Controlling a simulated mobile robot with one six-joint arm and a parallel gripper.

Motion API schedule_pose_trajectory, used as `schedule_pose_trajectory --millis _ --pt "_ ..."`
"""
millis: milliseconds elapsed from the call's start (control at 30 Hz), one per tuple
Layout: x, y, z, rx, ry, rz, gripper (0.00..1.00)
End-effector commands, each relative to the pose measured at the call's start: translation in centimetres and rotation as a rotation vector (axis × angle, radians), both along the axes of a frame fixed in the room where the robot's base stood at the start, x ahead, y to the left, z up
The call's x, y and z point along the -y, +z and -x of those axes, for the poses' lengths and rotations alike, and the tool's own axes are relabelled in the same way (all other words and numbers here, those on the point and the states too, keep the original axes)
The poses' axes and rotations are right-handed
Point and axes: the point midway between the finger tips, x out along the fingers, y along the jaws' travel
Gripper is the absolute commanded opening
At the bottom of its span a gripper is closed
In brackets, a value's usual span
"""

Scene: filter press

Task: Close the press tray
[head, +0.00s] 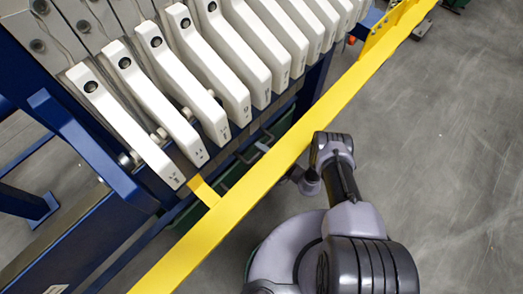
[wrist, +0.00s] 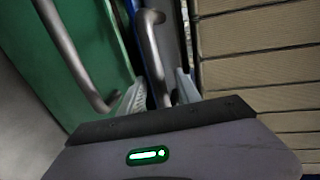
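In the wrist view, a green panel (wrist: 98,35), likely part of the press tray, stands at upper left with a bent grey bar handle (wrist: 68,48) on it. A second grey bar handle (wrist: 152,55) runs down the middle in front of a dark grey panel. My gripper (wrist: 160,92) is open, its two pale fingers apart on either side of this middle handle's lower part. I cannot tell whether they touch it. In the head view, green surfaces (head: 300,128) and dark handle bars show below the plates; my gripper is hidden behind the yellow rail.
A yellow rail (head: 262,180) runs diagonally between my arm and the press. White filter plates (head: 205,75) hang in a row above, within a blue frame (head: 85,145). Pale slats (wrist: 258,65) fill the right of the wrist view. Grey floor at right is mostly clear.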

Motion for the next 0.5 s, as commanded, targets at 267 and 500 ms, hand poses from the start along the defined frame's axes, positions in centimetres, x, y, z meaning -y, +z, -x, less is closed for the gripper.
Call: schedule_pose_trajectory --millis 267,500 --pt "-0.1 0.0 0.1 -0.002 0.003 0.000 0.40" --pt "2.4 1.0 2.1 -0.007 -0.004 0.000 0.40"
